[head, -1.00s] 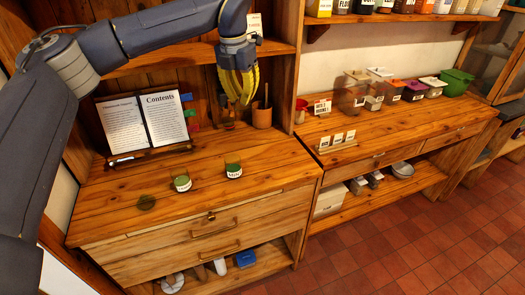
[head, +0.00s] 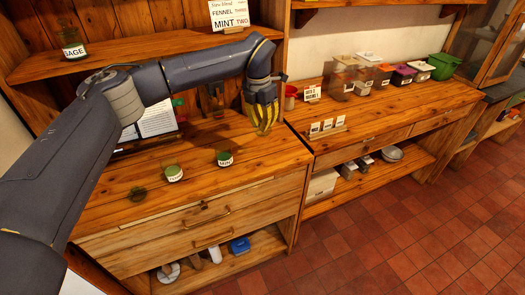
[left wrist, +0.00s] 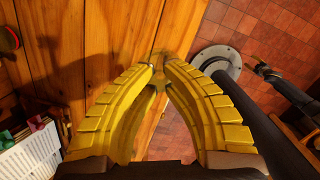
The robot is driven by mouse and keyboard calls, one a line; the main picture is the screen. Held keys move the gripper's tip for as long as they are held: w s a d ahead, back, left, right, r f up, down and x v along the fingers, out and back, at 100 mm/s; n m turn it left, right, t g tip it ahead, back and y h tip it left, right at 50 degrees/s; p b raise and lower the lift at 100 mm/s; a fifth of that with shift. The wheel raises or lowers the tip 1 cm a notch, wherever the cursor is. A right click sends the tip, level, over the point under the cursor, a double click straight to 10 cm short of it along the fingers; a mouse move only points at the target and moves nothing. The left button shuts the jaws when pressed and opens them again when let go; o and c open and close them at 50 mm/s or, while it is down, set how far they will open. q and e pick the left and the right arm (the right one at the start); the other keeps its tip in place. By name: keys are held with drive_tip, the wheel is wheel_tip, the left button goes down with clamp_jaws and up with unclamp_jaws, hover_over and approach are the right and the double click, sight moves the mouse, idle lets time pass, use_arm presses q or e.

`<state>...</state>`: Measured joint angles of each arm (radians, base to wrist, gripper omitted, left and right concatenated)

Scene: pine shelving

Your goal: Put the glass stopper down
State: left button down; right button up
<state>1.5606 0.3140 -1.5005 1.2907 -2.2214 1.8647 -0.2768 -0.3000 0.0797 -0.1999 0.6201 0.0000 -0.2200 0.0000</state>
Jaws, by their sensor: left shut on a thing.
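My left gripper (head: 265,130), with yellow fingers, points down over the back right part of the wooden cabinet top (head: 205,185). In the left wrist view its fingertips (left wrist: 158,64) come together over the edge of the wood, with red floor beyond. It is shut on a small clear piece (left wrist: 158,54), taken to be the glass stopper, mostly hidden by the fingertips. Two green labelled jars (head: 173,173) (head: 225,157) stand to the left of the gripper. A flat dark green disc (head: 137,193) lies left of them.
An open book (head: 157,120) stands behind my arm. A SAGE jar (head: 73,45) and a FENNEL and MINT card (head: 230,14) are on the shelf above. Small cards (head: 327,126) and several containers (head: 385,75) occupy the right counter. The front of the cabinet top is mostly clear.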

use_arm(q)
drive_tip(key=shift+f, duration=5.8)
drive_tip(key=shift+f, duration=0.1)
drive_tip(key=c, duration=1.5)
unclamp_jaws()
drive_tip(key=r, duration=0.8)
drive_tip(key=s+r, duration=0.1)
drive_tip(key=r, duration=0.3)
drive_tip(key=shift+a, duration=0.4)
drive_tip(key=shift+r, duration=0.1)
drive_tip(key=shift+d, duration=0.1)
